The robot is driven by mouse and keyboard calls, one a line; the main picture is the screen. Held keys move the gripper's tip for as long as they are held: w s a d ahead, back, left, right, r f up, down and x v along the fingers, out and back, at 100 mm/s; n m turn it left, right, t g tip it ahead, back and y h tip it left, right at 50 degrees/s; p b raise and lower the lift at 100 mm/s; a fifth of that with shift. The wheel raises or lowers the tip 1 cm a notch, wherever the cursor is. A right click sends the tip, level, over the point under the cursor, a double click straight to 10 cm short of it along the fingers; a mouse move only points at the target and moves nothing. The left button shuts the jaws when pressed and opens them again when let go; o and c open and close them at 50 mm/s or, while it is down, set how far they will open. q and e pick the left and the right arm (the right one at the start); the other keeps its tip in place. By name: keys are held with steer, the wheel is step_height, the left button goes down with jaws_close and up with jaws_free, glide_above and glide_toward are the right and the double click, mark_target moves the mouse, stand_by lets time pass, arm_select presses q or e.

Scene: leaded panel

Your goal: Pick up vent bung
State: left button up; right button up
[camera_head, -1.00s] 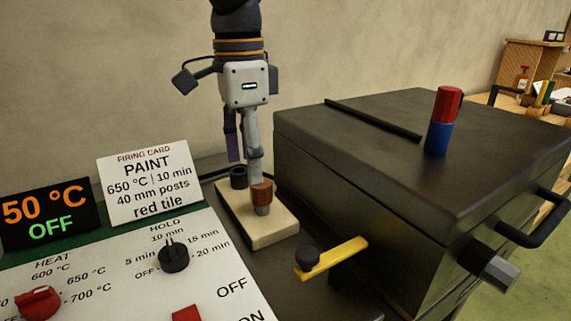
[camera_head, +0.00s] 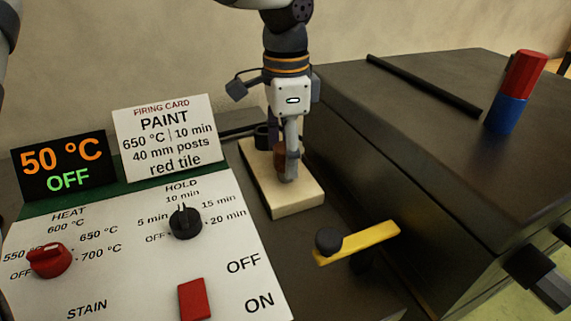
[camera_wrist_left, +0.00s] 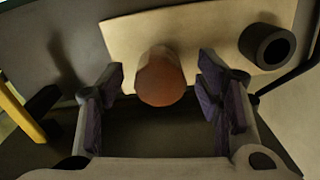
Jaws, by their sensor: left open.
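The vent bung, taken to be the reddish-brown plug (camera_head: 280,160), is on the cream board (camera_head: 297,203) and partly hidden by a finger in the head view. In the left wrist view the bung (camera_wrist_left: 160,78) shows its rounded end between the fingers, over the edge of the board (camera_wrist_left: 205,35). My left gripper (camera_head: 287,172) points down at the board. Its purple-padded fingers (camera_wrist_left: 160,102) are apart, one on each side of the bung, with visible gaps. My right gripper is not in view.
A black ring-shaped holder (camera_wrist_left: 265,46) stands on the board beside the bung. The dark kiln (camera_head: 400,140) is close on the right, with a red and blue cylinder (camera_head: 515,92) on top. A yellow lever (camera_head: 365,240) is in front; the control panel (camera_head: 130,255) is left.

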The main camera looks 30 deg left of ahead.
arm_select(q)
jaws_close()
steer(key=shift+r, duration=0.1)
